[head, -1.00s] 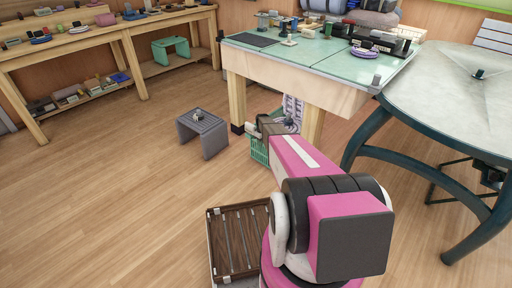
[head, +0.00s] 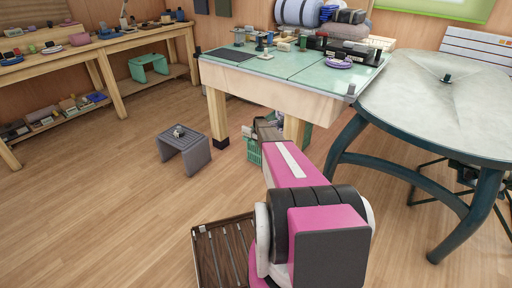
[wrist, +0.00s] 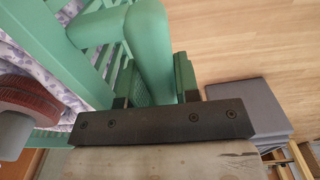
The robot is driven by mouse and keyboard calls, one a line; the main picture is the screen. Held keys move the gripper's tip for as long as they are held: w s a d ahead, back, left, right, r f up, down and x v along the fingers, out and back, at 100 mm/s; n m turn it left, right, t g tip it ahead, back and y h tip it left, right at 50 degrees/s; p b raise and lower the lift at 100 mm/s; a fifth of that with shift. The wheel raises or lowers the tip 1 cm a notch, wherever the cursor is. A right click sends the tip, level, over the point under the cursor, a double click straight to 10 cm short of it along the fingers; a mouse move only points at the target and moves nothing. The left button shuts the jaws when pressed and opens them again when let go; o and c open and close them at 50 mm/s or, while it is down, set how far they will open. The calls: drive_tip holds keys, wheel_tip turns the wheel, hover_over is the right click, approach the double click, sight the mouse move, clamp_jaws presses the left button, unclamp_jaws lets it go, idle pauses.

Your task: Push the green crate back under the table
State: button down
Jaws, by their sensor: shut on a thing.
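The green crate (head: 254,152) stands on the floor at the front edge of the glass-topped table (head: 228,70), between its front legs. Much of the crate is hidden behind my arm. In the wrist view, the crate's slatted side (wrist: 98,42) shows at the left, with patterned cloth (wrist: 75,80) behind the slats. My gripper (wrist: 153,82) is shut on a thick green bar of the crate, one finger on each side. In the head view my gripper is mostly hidden by the arm.
A grey stool (head: 184,148) stands left of the crate. A brown slatted tray (head: 222,250) is low beside my arm. The table's wooden leg (head: 217,118) is left of the crate. A round-edged table (head: 425,115) with dark curved legs stands right.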

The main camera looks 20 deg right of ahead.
drive_tip(key=shift+w+d, duration=0.35)
drive_tip(key=shift+d, duration=0.15)
drive_tip(key=c, duration=0.8)
unclamp_jaws()
drive_tip(key=shift+c, duration=0.2)
wheel_tip(320, 180, up, 8)
drive_tip(key=shift+f, duration=0.2)
